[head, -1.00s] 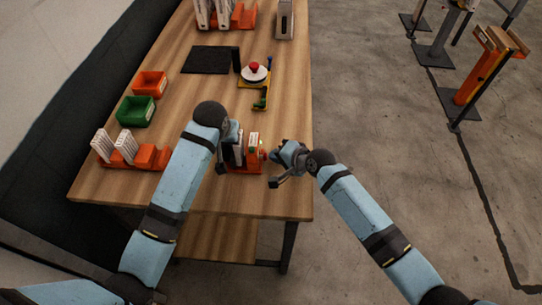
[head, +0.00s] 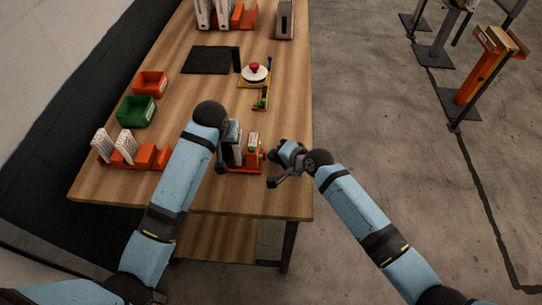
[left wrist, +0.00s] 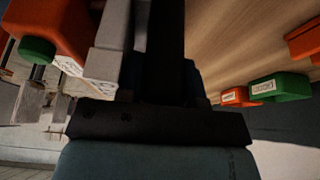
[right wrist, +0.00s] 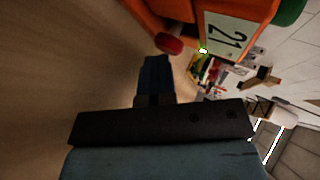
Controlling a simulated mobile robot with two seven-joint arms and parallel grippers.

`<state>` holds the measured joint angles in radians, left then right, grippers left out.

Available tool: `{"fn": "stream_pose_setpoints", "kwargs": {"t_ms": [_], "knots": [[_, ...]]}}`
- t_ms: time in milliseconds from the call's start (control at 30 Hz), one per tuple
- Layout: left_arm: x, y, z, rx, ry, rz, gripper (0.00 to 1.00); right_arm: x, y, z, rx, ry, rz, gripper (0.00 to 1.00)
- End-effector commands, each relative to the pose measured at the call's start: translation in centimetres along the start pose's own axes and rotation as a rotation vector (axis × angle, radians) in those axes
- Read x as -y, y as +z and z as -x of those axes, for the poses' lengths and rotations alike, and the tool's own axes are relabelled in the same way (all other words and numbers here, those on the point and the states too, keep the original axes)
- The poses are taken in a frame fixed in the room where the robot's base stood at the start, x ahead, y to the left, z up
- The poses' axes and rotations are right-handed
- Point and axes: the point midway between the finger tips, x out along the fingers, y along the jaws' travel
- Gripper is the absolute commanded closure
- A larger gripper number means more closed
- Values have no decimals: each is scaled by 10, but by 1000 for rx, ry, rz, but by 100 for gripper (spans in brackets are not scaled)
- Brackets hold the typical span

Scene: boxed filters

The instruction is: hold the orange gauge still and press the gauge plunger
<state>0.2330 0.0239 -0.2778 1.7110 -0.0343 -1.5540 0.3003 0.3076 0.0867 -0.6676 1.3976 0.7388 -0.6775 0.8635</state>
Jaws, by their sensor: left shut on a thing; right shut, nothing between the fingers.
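The orange gauge (head: 254,143) stands near the table's front edge, with a pale and dark block at its left side. My left gripper (head: 226,150) is shut on the gauge from the left; the contact is mostly hidden. In the left wrist view its dark fingers (left wrist: 165,45) are against a grey block (left wrist: 108,50) beside the orange body (left wrist: 60,22) and a green knob (left wrist: 37,50). The right wrist view shows the red plunger (right wrist: 168,43) under the gauge's label "21". My right gripper (right wrist: 156,62) is shut and empty, its tips close by the plunger; I cannot tell whether they touch.
An orange rack (head: 148,158) with white filters stands at the left front. Green (head: 136,111) and orange (head: 150,83) bins lie behind it. A black mat (head: 207,60) and a round white device with a red top (head: 255,72) are further back.

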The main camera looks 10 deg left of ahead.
Motion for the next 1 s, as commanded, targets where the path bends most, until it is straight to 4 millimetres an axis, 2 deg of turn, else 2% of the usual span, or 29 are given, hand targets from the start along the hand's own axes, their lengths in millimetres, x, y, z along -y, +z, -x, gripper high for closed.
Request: {"fn": "stream_pose_setpoints", "kwargs": {"t_ms": [33,600,1000], "knots": [[-9,2,0,1,19,-5,100,6,8,-3,13,-11,-1,100],[-6,1,0,1,12,-2,100,-9,-8,18,8,-8,1,100],[-3,1,0,1,6,-1,100,-13,-12,21,5,-4,0,100]]}}
